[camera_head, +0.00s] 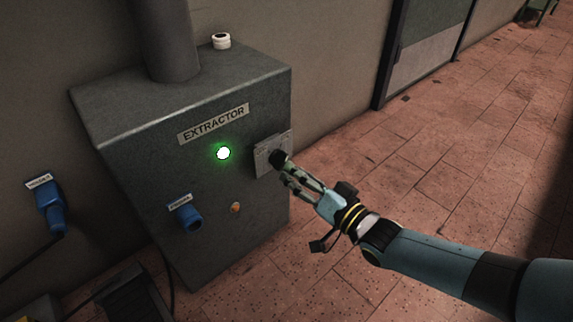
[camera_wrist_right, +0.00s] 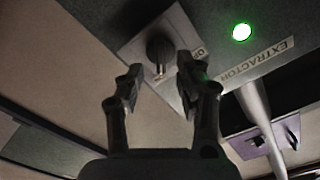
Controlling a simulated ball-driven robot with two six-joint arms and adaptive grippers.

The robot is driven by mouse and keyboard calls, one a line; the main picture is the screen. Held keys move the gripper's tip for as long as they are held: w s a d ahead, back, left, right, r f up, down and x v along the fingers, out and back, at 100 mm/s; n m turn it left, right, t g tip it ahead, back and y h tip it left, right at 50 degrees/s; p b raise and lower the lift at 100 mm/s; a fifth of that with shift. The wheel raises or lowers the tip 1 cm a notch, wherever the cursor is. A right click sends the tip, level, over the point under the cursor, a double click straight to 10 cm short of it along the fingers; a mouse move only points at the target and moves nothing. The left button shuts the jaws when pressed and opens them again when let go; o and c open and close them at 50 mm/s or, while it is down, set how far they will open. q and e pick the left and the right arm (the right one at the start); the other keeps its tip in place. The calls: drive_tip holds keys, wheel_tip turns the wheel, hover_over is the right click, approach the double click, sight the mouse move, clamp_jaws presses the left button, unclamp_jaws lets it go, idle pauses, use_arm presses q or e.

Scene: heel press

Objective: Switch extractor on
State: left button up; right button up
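The extractor (camera_head: 150,120) is a dark grey metal box against the wall, with an "EXTRACTOR" label and a lit green lamp (camera_head: 223,153) on its front. In the right wrist view the knob (camera_wrist_right: 159,52) is just beyond the fingertips, and the lamp (camera_wrist_right: 241,32) glows green. My left gripper is not in view.
A blue plug (camera_head: 188,216) and a small orange button (camera_head: 235,208) are low on the extractor's front. Another blue connector (camera_head: 50,208) is on the wall at left. A white roll-like item (camera_head: 221,41) stands on top. Tiled floor (camera_head: 450,180) is clear at right.

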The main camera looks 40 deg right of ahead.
drive_tip(key=s, duration=0.7)
drive_tip(key=shift+d, duration=0.3)
drive_tip(key=shift+s, duration=0.1)
